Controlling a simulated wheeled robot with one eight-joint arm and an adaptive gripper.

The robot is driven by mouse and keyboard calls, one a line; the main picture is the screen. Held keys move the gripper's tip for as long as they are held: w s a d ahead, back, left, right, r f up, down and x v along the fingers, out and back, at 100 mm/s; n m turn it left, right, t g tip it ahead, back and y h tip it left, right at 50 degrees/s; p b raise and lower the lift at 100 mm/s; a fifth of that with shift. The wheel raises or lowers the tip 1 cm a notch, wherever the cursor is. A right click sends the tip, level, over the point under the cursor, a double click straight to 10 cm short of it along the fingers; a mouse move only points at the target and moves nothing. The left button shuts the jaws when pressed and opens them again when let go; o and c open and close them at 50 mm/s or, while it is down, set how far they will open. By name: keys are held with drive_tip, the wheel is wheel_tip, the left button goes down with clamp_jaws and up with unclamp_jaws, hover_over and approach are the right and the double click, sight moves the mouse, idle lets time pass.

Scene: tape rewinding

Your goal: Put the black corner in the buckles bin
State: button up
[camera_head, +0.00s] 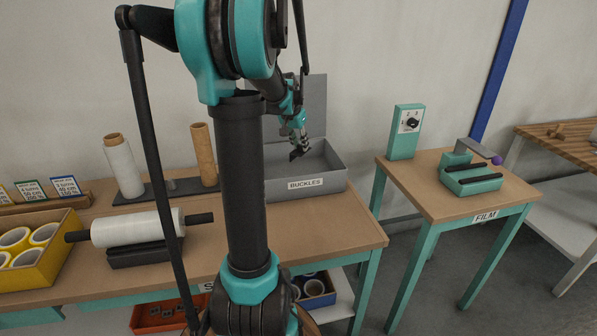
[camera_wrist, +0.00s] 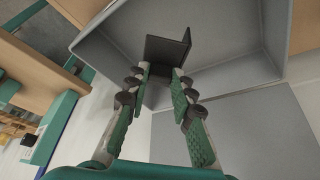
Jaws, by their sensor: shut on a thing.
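My gripper (camera_head: 298,141) is over the open grey buckles bin (camera_head: 306,191), which carries a "BUCKLES" label and has its lid raised at the back. The gripper is shut on the black corner (camera_wrist: 167,54), a dark L-shaped piece held at the fingertips. In the wrist view the two green-padded fingers (camera_wrist: 160,78) stand on either side of it, with the grey walls of the bin (camera_wrist: 235,42) around and behind. In the head view the corner (camera_head: 297,154) shows small and dark at the bin's opening. Its exact height above the bin floor is hard to tell.
The bin stands at the right end of a wooden table (camera_head: 340,232). Upright rolls (camera_head: 123,167) and a white film roll (camera_head: 138,227) stand to its left, with a yellow box of rolls (camera_head: 40,253) further left. A separate film table (camera_head: 440,205) stands to the right.

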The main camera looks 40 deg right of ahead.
wheel_tip(320, 180, down, 12)
drive_tip(key=shift+r, duration=0.15)
idle(0.3)
drive_tip(key=o, duration=0.9)
drive_tip(key=v, duration=1.2)
drive_tip(key=shift+s, duration=0.1)
